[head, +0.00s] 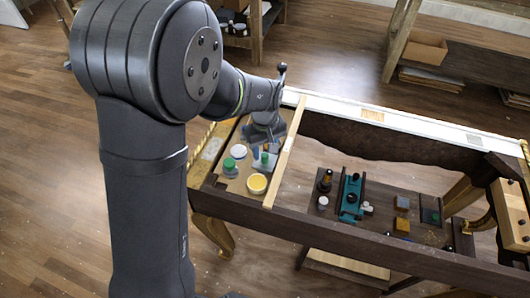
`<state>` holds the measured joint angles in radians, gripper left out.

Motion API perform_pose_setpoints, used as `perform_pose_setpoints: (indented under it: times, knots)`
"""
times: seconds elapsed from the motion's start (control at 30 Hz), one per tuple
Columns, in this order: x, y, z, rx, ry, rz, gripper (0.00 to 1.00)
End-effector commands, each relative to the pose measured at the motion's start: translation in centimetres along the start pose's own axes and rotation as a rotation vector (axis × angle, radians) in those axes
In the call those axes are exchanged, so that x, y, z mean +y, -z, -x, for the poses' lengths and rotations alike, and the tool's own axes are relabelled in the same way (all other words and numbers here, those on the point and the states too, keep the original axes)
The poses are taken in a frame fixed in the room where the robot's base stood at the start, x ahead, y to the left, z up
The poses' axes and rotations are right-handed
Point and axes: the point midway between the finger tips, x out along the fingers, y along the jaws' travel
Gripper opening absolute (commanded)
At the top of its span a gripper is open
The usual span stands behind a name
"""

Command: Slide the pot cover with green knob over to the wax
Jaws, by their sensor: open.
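A pale grey pot cover with a green knob (265,158) lies on the left end of the console, partly hidden by my gripper. My gripper (265,149) is open and points down right above it, with its fingertips near the green knob. I cannot tell whether the fingers touch the cover. A round white-rimmed dish with a yellow fill, which looks like the wax (257,183), sits just in front of the cover, a little to the left.
A jar with a green top (229,164) and a white-topped jar (238,151) stand left of the cover. A pale wooden strip (285,152) runs along the right side.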

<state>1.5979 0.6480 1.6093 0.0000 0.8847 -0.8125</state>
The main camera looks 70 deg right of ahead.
Motion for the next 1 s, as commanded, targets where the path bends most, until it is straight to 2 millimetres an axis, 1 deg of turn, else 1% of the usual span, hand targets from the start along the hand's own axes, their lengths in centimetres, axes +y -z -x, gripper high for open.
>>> perform_pose_setpoints:
  times: [0.03, 0.2, 0.5, 0.53, 0.57, 0.6, 0.73, 0.9, 1.0]
  knots:
    - [0.0, 0.0, -0.8, -0.001, 0.001, 0.0, 0.43]
    - [0.0, 0.0, -2.0, 0.0, 0.0, 0.0, 0.43]
    - [0.0, 0.0, -2.2, 0.0, 0.0, 0.0, 0.43]
    - [0.0, 0.0, -2.2, 0.0, 0.0, 0.0, 0.39]
    - [0.0, 0.0, -2.2, 0.0, 0.0, 0.0, 0.33]
    - [0.0, 0.0, -2.2, 0.0, 0.0, 0.0, 0.25]
    - [0.0, 0.0, -2.1, 0.0, 0.0, 0.0, 0.0]
    - [0.0, 0.0, -2.1, 0.0, 0.0, 0.0, 0.0]
    - [-0.6, -0.6, -2.1, 0.0, 0.0, 0.0, 0.0]
